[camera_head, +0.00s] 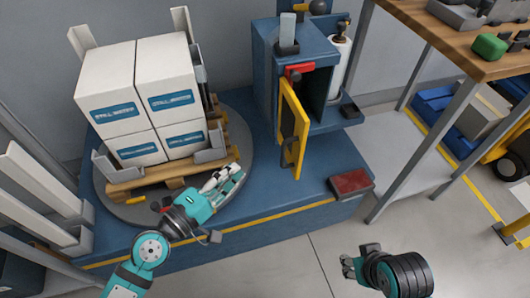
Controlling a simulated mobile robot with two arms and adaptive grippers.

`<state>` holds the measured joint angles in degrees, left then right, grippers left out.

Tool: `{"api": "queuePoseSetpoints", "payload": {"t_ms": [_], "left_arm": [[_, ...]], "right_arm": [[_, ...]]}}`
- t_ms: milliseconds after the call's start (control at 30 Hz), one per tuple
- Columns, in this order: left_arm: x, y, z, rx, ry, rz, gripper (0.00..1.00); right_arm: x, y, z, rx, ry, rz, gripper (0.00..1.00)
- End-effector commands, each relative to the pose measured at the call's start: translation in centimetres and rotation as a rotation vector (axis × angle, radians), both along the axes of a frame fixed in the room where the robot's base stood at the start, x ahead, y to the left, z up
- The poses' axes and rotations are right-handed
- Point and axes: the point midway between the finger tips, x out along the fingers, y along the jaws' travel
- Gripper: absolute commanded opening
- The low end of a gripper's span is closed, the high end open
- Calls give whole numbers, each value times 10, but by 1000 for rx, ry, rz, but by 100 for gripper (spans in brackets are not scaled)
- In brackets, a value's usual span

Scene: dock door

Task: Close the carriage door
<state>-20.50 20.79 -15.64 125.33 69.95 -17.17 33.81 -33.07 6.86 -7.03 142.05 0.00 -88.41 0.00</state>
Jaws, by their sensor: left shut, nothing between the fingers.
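The carriage door (294,128) is a yellow-framed panel on the front of the blue carriage housing (268,75). It stands open, swung out toward me, and the dark inside of the housing shows to its right. A red piece (299,69) sits at the top of the door. My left gripper (232,174) is shut and empty, left of the door and apart from it, in front of the pallet load. My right gripper (347,266) is low in the view over the floor, well away from the door; its fingers are too small to judge.
White cartons (150,95) stand on a wooden pallet (150,180) on a round grey turntable (238,140), close to my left gripper. A red pad (351,183) lies on the blue base's right corner. A workbench (440,35) stands at right. The front floor is clear.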

Motion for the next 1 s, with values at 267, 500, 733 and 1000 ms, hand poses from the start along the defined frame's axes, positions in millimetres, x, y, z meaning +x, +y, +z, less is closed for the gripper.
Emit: {"api": "queuePoseSetpoints", "payload": {"t_ms": [267, 500, 733, 1000], "left_arm": [[46, -37, 2, -6, -1, 0, 0], [48, -68, -1, -2, 2, 0, 0], [48, -75, -1, 1, 1, 0, 0], [48, -75, -1, 1, 2, 0, 0]], "right_arm": [[-9, -3, 5, -9, 41, -3, 21], [-9, -2, 7, -8, 40, -3, 21], [-9, -2, 7, -8, 40, -3, 21], [-9, -2, 7, -8, 40, -3, 21]]}}
